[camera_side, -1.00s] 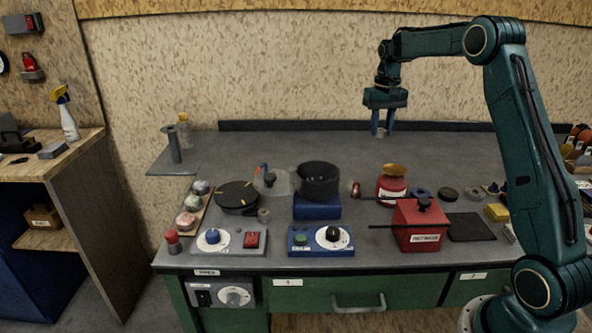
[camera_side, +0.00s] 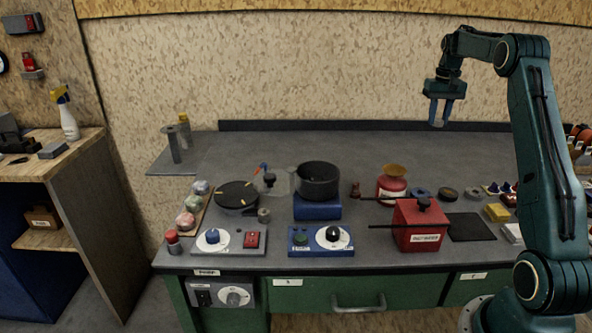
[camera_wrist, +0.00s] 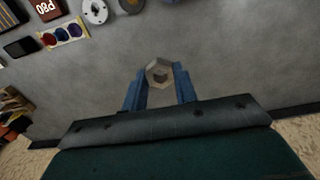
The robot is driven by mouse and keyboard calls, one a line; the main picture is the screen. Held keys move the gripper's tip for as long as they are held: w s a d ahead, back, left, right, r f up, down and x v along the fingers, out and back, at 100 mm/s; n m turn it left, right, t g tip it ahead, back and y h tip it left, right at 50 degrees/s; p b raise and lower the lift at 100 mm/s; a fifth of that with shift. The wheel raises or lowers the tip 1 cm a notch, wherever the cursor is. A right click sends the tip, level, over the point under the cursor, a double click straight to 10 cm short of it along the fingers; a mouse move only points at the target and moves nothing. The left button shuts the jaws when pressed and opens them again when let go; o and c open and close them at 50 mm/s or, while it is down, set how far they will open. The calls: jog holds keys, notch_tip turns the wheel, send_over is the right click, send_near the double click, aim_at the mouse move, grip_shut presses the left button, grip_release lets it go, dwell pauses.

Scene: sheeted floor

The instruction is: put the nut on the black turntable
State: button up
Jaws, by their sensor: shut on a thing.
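My gripper (camera_side: 440,113) is shut on a grey metal hex nut (camera_wrist: 159,72). In the side view my gripper is high above the back right of the bench, pointing down. The nut shows only as a small pale piece between the fingertips. The black turntable (camera_side: 237,194), a flat round disc with yellow marks, lies on the left part of the bench. It is far to the left of my gripper and lower, with nothing on it that I can make out.
A black pot (camera_side: 318,180) on a blue base stands right of the turntable. A clear lidded container (camera_side: 279,183) is just beside the turntable. A red box (camera_side: 420,226) and a red jar (camera_side: 391,184) stand further right. The back of the bench is clear.

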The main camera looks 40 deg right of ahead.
send_over(423, 181)
notch_tip(423, 181, down, 15)
jog(key=shift+s+f, duration=0.1)
jog(key=shift+f, duration=0.05)
dwell(0.3)
jog(key=shift+f, duration=0.15)
jog(key=shift+f, duration=2)
jog(key=shift+f, duration=0.1)
jog(key=o, duration=1)
notch_tip(423, 181, up, 12)
jog(key=shift+r, duration=0.15)
